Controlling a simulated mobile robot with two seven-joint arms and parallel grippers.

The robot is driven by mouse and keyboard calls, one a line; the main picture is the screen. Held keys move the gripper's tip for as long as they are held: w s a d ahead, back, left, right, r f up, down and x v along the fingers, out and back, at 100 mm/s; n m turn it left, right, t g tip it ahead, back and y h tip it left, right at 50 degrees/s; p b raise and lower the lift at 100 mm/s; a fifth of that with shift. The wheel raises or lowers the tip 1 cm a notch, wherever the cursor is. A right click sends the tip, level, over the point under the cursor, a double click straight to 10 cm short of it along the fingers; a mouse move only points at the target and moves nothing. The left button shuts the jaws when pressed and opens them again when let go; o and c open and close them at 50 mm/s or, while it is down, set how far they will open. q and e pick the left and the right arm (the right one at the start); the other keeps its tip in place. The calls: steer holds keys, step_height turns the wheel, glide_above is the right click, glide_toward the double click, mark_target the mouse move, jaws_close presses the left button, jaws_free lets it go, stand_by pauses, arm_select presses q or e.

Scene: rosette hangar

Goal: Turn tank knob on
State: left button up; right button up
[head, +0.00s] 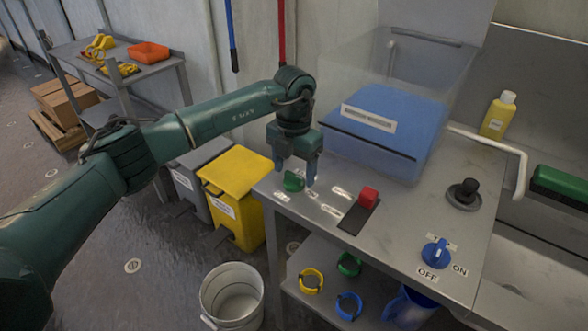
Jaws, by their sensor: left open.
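A blue knob (436,253) sits on the front right of the metal counter, with OFF printed below it and ON to its right. I cannot tell for sure which label it points to. My left gripper (295,172) is open, pointing down at the counter's left end. Its fingers are on either side of a small green knob-like piece (294,182); I cannot tell whether they touch it. My left gripper is well left of the blue knob. My right gripper is out of view.
A red switch (368,197) and a black joystick (464,192) stand on the counter (395,235). A white curved pipe (505,150) and a yellow bottle (497,116) are at right. A yellow bin (235,185) and white bucket (232,295) stand on the floor left of the counter.

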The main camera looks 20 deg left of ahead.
mark_target(294, 175)
arm_select(q)
step_height(294, 175, up, 13)
steer(key=shift+f+b, duration=0.15)
steer(key=shift+b, duration=0.3)
steer(key=shift+f, duration=0.1)
